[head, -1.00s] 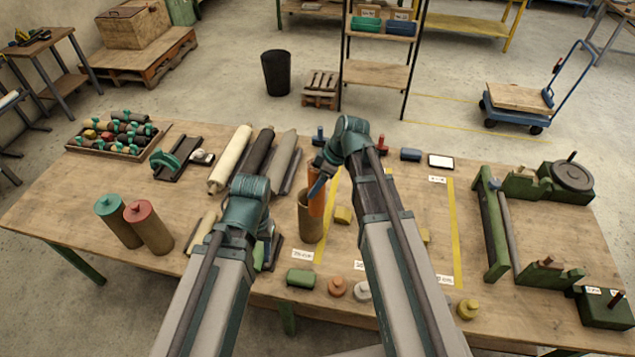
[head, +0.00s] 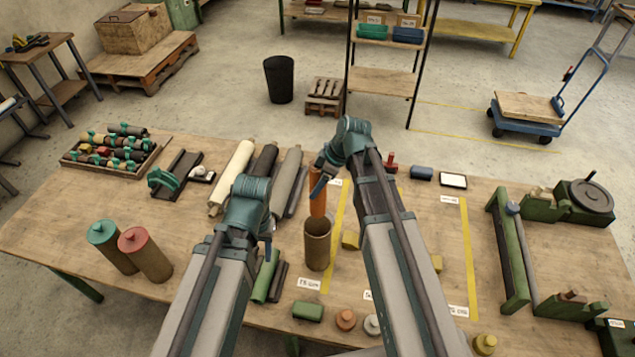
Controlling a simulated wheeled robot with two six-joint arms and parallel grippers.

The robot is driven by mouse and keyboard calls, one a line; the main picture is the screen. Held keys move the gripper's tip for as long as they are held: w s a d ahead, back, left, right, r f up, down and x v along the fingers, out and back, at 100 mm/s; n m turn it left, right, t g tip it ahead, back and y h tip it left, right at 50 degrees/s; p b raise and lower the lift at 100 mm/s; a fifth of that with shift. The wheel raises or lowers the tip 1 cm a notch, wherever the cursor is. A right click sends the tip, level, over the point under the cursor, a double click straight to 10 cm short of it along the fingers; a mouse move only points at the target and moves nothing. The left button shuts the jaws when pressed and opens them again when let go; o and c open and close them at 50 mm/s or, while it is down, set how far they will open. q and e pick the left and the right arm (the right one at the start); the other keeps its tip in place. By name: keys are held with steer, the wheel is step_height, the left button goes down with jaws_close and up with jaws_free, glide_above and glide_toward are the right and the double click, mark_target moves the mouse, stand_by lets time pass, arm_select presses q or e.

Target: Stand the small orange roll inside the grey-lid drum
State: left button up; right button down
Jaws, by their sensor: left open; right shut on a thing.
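The small orange roll (head: 318,205) is upright in the head view, held near its top by my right gripper (head: 318,186), which is shut on it. Its lower end is at the mouth of an open brown drum (head: 317,250); I cannot tell how far it is inside. A grey-white knobbed lid (head: 372,325) lies near the table's front edge, partly behind my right arm. Two closed drums, with a green lid (head: 102,232) and a red lid (head: 133,240), stand at left. My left gripper (head: 266,250) is open, partly hidden, near a green roll (head: 265,277).
An orange lid (head: 345,320) and a green block (head: 308,311) lie at the front edge. A yellow block (head: 351,240) is right of the open drum. Long rolls (head: 232,178) lie behind my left arm. A green frame (head: 508,250) stands at right.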

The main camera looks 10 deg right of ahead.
steer(key=shift+f, duration=0.15)
step_height(320, 180, down, 21)
steer(key=b, duration=2.1)
stand_by(0.4)
jaws_free()
steer(key=shift+f, duration=0.1)
steer(key=shift+w, duration=0.1)
